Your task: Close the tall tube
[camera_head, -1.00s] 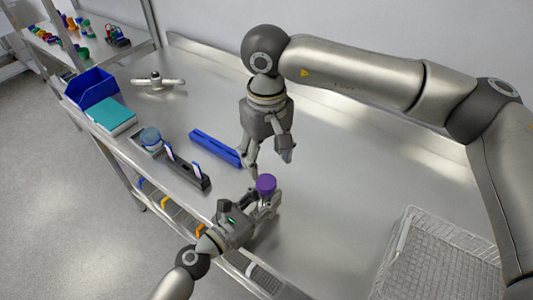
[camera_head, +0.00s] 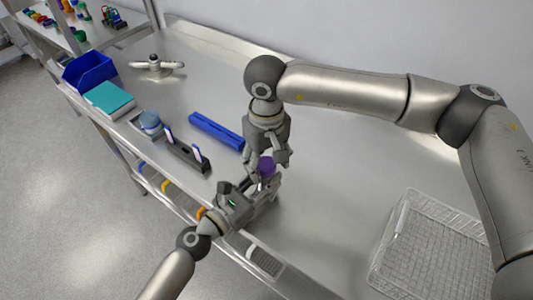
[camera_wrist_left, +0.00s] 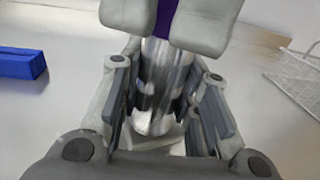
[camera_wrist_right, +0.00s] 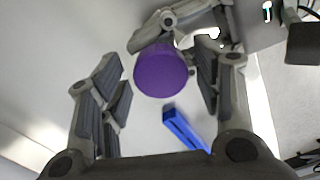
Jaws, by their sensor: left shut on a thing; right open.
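The tall tube (camera_wrist_left: 160,85) is a clear, shiny cylinder standing between the fingers of my left gripper (camera_wrist_left: 165,110), which is shut on it. Its purple cap (camera_head: 267,166) shows at the top, and it also shows in the right wrist view (camera_wrist_right: 161,71). My right gripper (camera_head: 264,165) comes from above with its fingers open on either side of the cap. In the right wrist view the cap lies between the open fingers (camera_wrist_right: 160,90), apart from both. Whether the cap is fully seated cannot be seen. In the head view, my left gripper hides the tube's body.
A blue bar (camera_head: 216,131) lies left of the grippers. A wire basket (camera_head: 430,245) stands right. The table's middle is clear.

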